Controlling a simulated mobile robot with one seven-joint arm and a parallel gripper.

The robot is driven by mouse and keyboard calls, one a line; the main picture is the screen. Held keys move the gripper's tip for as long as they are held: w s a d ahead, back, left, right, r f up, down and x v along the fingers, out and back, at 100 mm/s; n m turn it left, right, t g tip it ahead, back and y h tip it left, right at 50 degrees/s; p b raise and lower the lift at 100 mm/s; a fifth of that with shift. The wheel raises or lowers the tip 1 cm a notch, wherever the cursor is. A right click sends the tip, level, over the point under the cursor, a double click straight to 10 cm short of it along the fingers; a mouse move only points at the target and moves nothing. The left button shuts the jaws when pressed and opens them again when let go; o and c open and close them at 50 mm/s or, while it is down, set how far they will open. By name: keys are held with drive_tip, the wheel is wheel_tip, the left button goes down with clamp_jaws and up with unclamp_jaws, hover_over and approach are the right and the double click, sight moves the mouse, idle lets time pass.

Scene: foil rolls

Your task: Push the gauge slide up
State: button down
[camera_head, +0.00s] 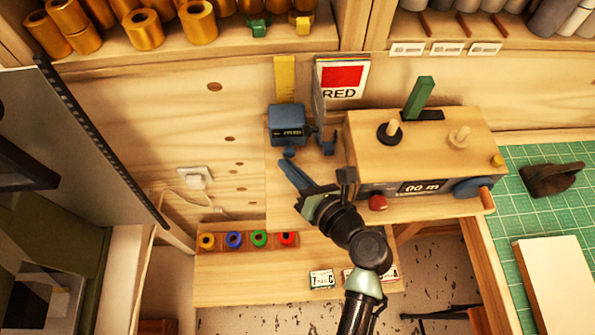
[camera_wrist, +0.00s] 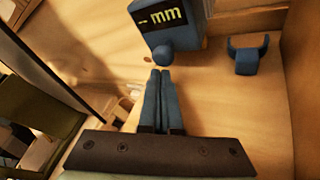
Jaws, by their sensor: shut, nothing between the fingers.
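The gauge has a blue body (camera_head: 288,124) with a small dark display, set at the lower end of a yellow upright scale (camera_head: 285,77) on the wooden panel. In the wrist view the blue body (camera_wrist: 172,22) shows "-- mm", and a round blue knob (camera_wrist: 162,55) sticks out below it. My gripper (camera_head: 283,165) is shut and empty, just below the gauge. In the wrist view its fingertips (camera_wrist: 160,72) are right under the knob; I cannot tell whether they touch it. The gripper hides little of the gauge.
A blue forked piece (camera_head: 328,144) is right of the gauge, below a RED card (camera_head: 343,78). A wooden box (camera_head: 425,150) with knobs and a green lever (camera_head: 419,97) stands further right. A rack of coloured rings (camera_head: 247,240) lies below. The panel left of the gauge is mostly clear.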

wheel_tip(320, 180, up, 10)
drive_tip(key=p, duration=1.3)
drive_tip(key=shift+r, duration=0.2)
